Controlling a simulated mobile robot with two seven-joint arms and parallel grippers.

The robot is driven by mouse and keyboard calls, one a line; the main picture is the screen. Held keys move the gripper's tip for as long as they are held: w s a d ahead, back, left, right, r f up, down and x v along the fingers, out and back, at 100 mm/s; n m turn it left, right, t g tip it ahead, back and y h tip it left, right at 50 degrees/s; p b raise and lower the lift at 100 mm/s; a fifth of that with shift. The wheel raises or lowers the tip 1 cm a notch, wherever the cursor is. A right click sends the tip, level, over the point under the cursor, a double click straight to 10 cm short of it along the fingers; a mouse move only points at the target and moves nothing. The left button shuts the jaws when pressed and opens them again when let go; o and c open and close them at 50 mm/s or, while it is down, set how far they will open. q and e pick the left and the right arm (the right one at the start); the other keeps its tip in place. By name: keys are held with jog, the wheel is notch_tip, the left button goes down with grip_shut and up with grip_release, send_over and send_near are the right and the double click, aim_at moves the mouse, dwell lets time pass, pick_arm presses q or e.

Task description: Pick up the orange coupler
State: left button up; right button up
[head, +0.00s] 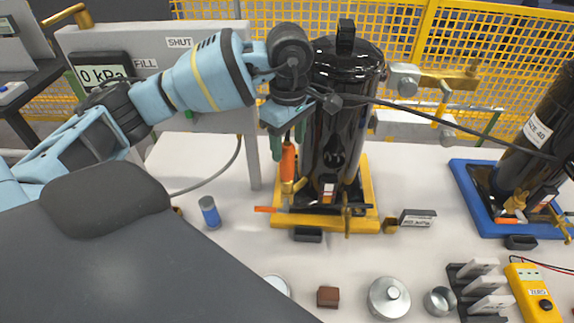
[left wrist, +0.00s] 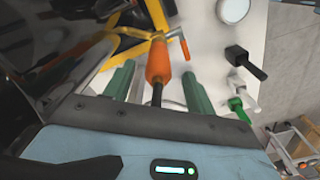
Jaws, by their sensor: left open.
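The orange coupler (head: 288,163) stands upright beside the black cylinder (head: 334,125), above the yellow pallet (head: 369,190). My left gripper (head: 287,142) is open, pointing down from above, with its green fingers on either side of the coupler. In the left wrist view, the coupler (left wrist: 158,60) lies between the two fingers of my left gripper (left wrist: 159,74), and gaps show on both sides. A black stem or hose runs from the coupler towards the palm. My right gripper is not in view.
The tall black cylinder is close to my left gripper. A dark hose (head: 415,108) crosses to the right. A grey panel (head: 158,52) stands behind my left arm. A blue cylinder (head: 209,211) and other small parts lie on the white table (head: 240,245).

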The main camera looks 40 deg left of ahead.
aim_at(287, 156)
pick_arm(q)
jog(key=shift+w+a+f+p, duration=0.1)
jog(key=shift+a+f+p, duration=0.05)
jog(key=shift+f, duration=1.15)
jog(key=shift+a+f+p, duration=0.1)
jog(key=shift+f+p, duration=0.05)
jog(key=shift+f, duration=1.1)
jog(key=c, duration=1.2)
